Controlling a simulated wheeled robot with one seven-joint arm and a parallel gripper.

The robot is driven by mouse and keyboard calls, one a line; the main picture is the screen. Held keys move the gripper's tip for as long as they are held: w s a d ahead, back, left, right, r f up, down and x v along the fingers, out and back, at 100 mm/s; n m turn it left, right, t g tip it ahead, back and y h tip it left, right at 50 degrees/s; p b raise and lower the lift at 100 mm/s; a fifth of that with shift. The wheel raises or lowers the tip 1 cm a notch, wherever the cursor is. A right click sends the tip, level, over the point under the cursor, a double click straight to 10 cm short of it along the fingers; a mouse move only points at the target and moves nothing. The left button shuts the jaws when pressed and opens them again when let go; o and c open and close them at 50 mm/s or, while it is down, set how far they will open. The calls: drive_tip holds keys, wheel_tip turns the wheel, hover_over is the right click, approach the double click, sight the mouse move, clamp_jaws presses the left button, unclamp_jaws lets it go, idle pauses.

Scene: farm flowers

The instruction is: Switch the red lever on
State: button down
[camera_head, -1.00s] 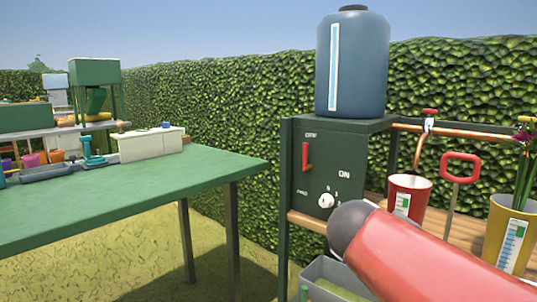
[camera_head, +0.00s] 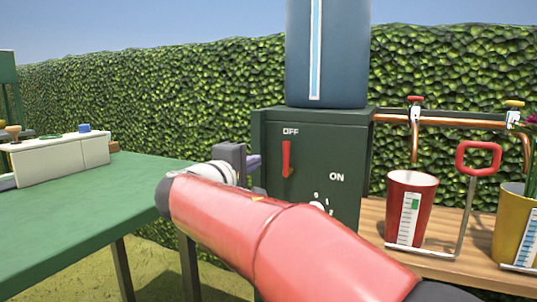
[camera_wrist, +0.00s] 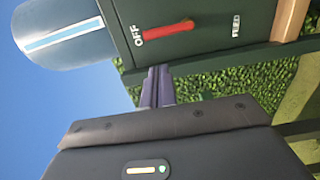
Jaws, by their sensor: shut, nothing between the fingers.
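The red lever (camera_head: 287,160) is on the front of a dark green control box (camera_head: 340,150). It stands upright, just under the "OFF" label; "ON" is printed lower to the right. In the wrist view, which is turned sideways, the red lever (camera_wrist: 168,30) lies beside "OFF". My gripper (camera_head: 254,162) is shut and empty, just left of the lever in the head view and apart from it. In the wrist view my gripper (camera_wrist: 158,88) points toward the box, with its fingertips below the lever. My red arm hides the lower front of the box and most of its dial.
A blue tank (camera_head: 330,50) stands on the box. To the right, a shelf (camera_head: 445,265) holds a red cup (camera_head: 410,205) and a yellow pot (camera_head: 515,235) below copper pipes (camera_head: 450,120). A green table (camera_head: 90,215) is at left. A hedge runs behind.

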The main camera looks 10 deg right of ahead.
sight(288, 158)
drive_tip(key=x, duration=1)
drive_tip(key=shift+p, duration=0.3)
drive_tip(key=shift+d, duration=0.1)
drive_tip(key=shift+s+d+m, duration=0.1)
drive_tip(key=shift+m, duration=0.3)
